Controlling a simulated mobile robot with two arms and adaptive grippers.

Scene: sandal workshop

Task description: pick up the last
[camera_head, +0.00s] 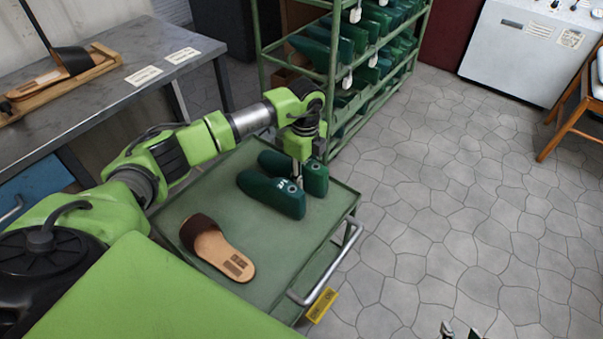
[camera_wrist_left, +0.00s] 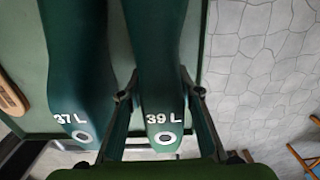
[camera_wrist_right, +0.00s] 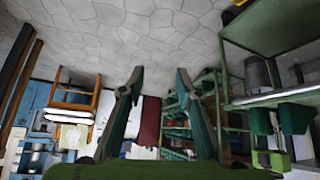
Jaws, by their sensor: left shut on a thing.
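Two dark green lasts lie side by side on a green trolley top (camera_head: 190,230). The last marked 39 L (camera_wrist_left: 163,60) is the one farther from the sandal; it also shows in the head view (camera_head: 316,180). The last marked 37 L (camera_wrist_left: 75,70) lies beside it, nearer the sandal, and shows in the head view (camera_head: 268,195). My left gripper (camera_wrist_left: 161,94) is shut on the 39 L last near its labelled end, one finger on each side. My right gripper (camera_wrist_right: 160,80) is open and empty; its fingertips show at the bottom edge of the head view (camera_head: 460,331).
A sandal (camera_head: 222,250) with a dark strap lies on the trolley. A green rack (camera_head: 333,75) full of lasts stands just behind the trolley. A grey metal table (camera_head: 150,50) with a sandal on a wooden board is at left.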

